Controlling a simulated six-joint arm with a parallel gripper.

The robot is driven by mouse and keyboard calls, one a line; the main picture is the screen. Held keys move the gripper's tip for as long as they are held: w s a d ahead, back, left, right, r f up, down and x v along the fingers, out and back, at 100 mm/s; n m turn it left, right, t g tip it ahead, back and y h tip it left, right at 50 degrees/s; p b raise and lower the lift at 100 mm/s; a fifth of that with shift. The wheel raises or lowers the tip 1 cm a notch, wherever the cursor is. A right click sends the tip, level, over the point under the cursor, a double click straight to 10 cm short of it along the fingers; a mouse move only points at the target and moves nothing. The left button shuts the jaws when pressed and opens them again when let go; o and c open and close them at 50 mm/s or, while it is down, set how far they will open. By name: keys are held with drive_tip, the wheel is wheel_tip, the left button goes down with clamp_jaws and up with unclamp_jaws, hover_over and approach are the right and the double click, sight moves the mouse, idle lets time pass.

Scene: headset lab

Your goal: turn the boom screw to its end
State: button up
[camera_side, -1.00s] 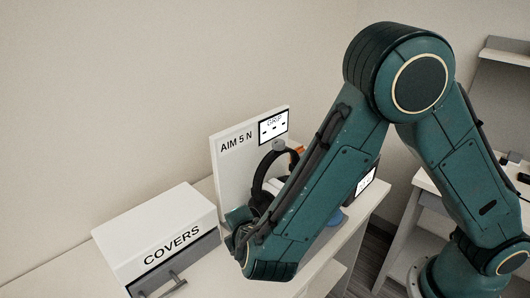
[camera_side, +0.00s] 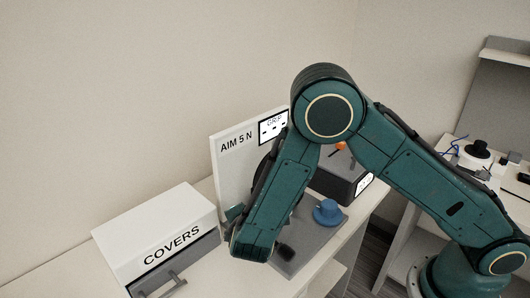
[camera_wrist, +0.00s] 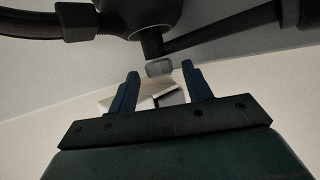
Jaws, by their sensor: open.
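In the wrist view, the two blue fingers of my gripper (camera_wrist: 161,88) are apart, with nothing held between them. A small grey block-like piece (camera_wrist: 159,67) shows just beyond the gap between the fingertips, under a dark stem; I cannot tell whether it is the boom screw. A dark round hub (camera_wrist: 140,12) with dark arms spreads across the top of that view and looks like part of the headset. In the side view, the headset's dark band (camera_side: 264,165) shows only slightly behind my forearm. The boom screw cannot be made out there, and my fingers are mostly hidden.
A white panel marked AIM 5 N (camera_side: 234,165) stands behind the work. A white COVERS box (camera_side: 160,225) with a drawer handle is at left. A blue knob (camera_side: 328,212) sits on a grey plate, near a dark box (camera_side: 338,178) with an orange part. Another table stands at right.

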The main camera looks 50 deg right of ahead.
drive_tip(key=c, duration=1)
drive_tip(key=shift+s+f+t, duration=0.1)
drive_tip(key=shift+s+t, duration=0.05)
drive_tip(key=shift+t, duration=0.25)
drive_tip(key=shift+s+f+m+t+h, duration=0.1)
drive_tip(key=shift+m+t+h, duration=0.1)
drive_tip(key=shift+t, duration=0.3)
drive_tip(key=shift+f+m+t+h, duration=0.1)
drive_tip(key=shift+t+h, duration=0.1)
drive_tip(key=shift+t, duration=0.3)
drive_tip(key=shift+f+m+t, duration=0.15)
drive_tip(key=shift+m+t, duration=0.35)
drive_tip(key=shift+t, duration=0.7)
drive_tip(key=shift+h, duration=0.3)
drive_tip(key=o, duration=1)
